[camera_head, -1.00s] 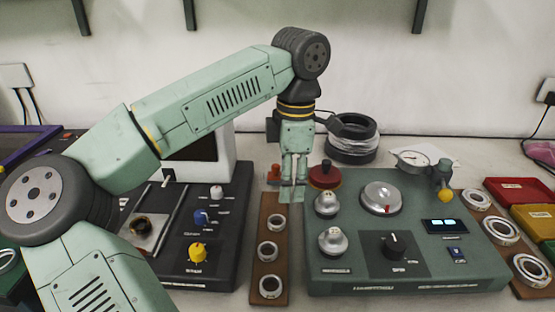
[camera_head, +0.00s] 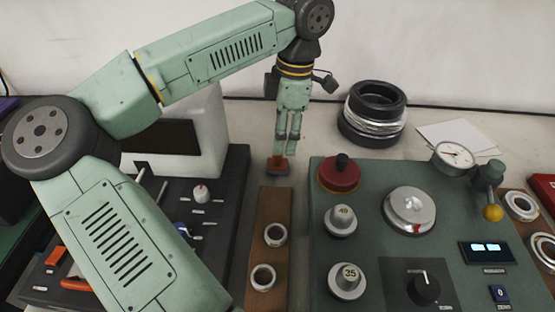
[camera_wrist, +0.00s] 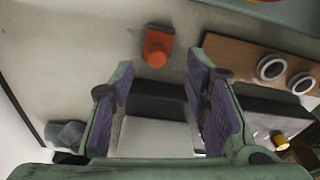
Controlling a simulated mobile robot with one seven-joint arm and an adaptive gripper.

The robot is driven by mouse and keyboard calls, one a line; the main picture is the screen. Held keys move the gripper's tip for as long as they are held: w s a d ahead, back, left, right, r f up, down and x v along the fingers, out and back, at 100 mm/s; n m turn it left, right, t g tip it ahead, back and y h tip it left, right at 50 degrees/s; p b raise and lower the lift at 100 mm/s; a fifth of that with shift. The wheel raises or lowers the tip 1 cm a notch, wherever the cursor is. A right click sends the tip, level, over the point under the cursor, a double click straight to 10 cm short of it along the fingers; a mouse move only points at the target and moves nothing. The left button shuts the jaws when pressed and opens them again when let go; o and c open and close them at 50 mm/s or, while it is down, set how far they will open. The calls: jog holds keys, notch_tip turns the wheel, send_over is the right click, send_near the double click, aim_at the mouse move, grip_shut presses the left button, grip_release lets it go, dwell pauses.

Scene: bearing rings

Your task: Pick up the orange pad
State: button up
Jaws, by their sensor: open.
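The orange pad (camera_head: 277,165) is a small orange block on a dark base, lying on the pale bench just beyond the far end of the brown wooden strip. It also shows in the wrist view (camera_wrist: 157,47), ahead of the fingertips and between their lines. My gripper (camera_head: 288,138) points down close to the pad in the head view, its fingertips overlapping the pad's far side there. In the wrist view my gripper (camera_wrist: 160,78) has its purple-lined fingers spread with nothing between them. Whether a finger touches the pad cannot be told.
The wooden strip (camera_head: 272,205) holds metal rings. Right of it stands a green console (camera_head: 330,260) with a red knob (camera_head: 339,175). A black panel (camera_head: 232,195) is to the left. Black rings (camera_head: 374,110) are stacked behind. Bare bench lies around the pad.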

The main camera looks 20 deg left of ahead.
aim_at(277, 161)
jog(key=shift+s+a+f+p, duration=0.1)
jog(key=shift+a+f+p, duration=0.15)
jog(key=shift+f, duration=0.75)
jog(key=shift+w+a+f+p, duration=0.1)
jog(key=shift+f+p, duration=0.25)
jog(key=shift+f, duration=0.65)
jog(key=shift+s+a+f+p, duration=0.1)
jog(key=shift+a+f+p, duration=0.15)
jog(key=shift+f, duration=0.75)
jog(key=shift+c, duration=0.5)
grip_shut()
